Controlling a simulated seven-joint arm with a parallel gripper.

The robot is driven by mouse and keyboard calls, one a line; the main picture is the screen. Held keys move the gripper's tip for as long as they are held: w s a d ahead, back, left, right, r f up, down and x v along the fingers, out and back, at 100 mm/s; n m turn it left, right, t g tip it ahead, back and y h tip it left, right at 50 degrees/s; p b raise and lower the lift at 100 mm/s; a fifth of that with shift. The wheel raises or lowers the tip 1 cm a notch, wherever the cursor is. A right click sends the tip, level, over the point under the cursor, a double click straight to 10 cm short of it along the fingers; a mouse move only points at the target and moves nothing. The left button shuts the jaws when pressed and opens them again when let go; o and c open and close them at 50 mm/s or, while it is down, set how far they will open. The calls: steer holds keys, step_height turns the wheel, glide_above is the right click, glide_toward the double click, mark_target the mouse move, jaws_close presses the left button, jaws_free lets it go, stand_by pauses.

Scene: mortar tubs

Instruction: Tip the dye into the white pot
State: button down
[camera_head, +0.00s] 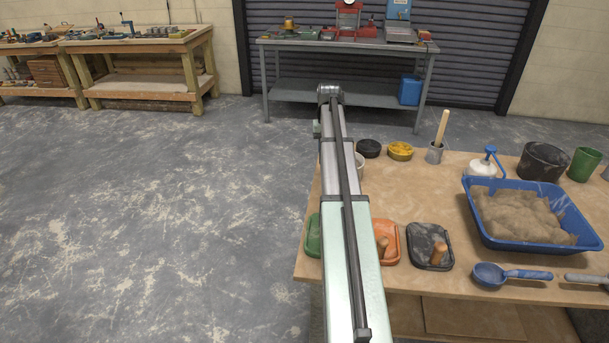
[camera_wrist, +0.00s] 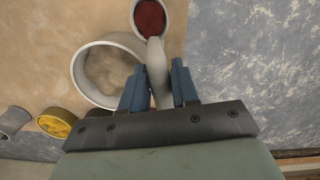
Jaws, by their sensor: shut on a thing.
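In the wrist view my gripper (camera_wrist: 159,88) is shut on the pale grey handle of a small scoop (camera_wrist: 157,64). The scoop's round bowl, at the top of the view, holds dark red dye (camera_wrist: 150,16). The white pot (camera_wrist: 84,64) is left of the handle, its mouth open upward and pale tan inside. The scoop is beside or just over the pot's right rim; the height between them I cannot tell. In the head view only a sliver of the white pot (camera_head: 360,161) shows beside my arm, and my gripper is hidden.
Near the pot stand a black tub (camera_head: 369,148), a yellow tub (camera_head: 400,151) and a grey cup with a stick (camera_head: 435,153). A blue sand tray (camera_head: 560,249) fills the table's right. Trays with wooden-handled tools line the front. Open floor lies left of the table.

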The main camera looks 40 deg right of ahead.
steer(key=w+d+r, duration=0.1)
steer(key=d, duration=0.1)
steer(key=w+d+r, duration=0.1)
steer(key=d, duration=0.1)
steer(key=w+d+r, duration=0.1)
steer(key=d, duration=0.2)
steer(key=shift+r, duration=0.2)
steer(key=w+d+r+n, duration=0.1)
steer(key=w+d+r, duration=0.2)
steer(key=w+d, duration=0.15)
steer(key=s+a+n+t+h, duration=0.3)
steer(key=s+t, duration=0.7)
steer(key=t, duration=0.3)
steer(key=shift+a+f+h, duration=0.15)
steer(key=shift+a+h, duration=0.15)
steer(key=shift+h, duration=0.1)
stand_by(0.6)
